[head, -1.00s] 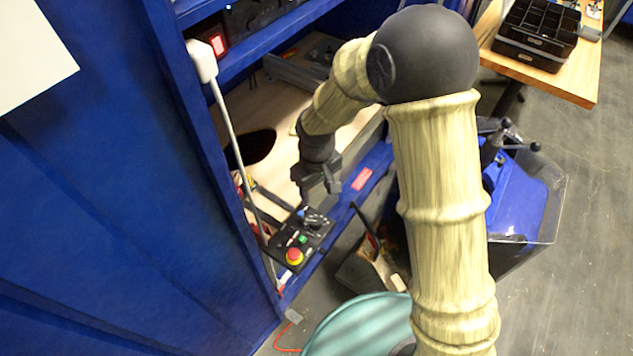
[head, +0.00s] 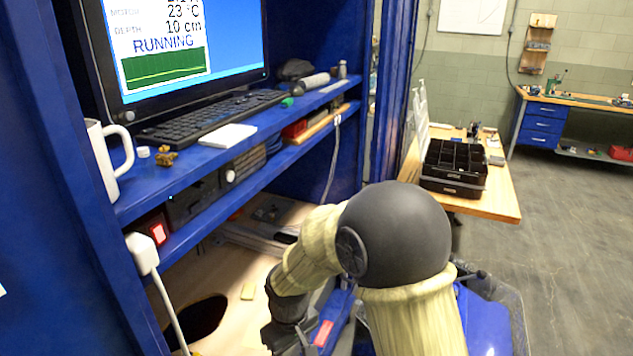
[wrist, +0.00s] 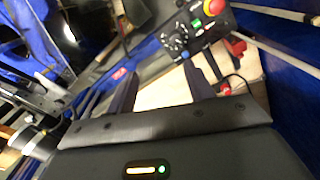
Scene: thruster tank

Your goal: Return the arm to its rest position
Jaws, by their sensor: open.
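My arm (head: 405,315), pale ribbed sleeves with a dark ball joint, reaches from the bottom of the head view toward the blue cabinet. Its end bends down to the left, over the wooden board low in the cabinet. In the wrist view my gripper (wrist: 160,92) is open, its two dark fingers spread with nothing between them. Past the fingers is a black control box (wrist: 190,30) with a red stop button and a green button. The fingertips are apart from the box in the picture. In the head view the gripper is mostly cut off at the bottom edge.
The blue shelf (head: 230,148) holds a keyboard (head: 212,115), a white mug (head: 104,160) and a monitor (head: 185,45) reading "RUNNING". A wooden table (head: 500,195) with a black compartment organizer (head: 453,167) stands right of the cabinet. Grey floor (head: 570,240) is open at the right.

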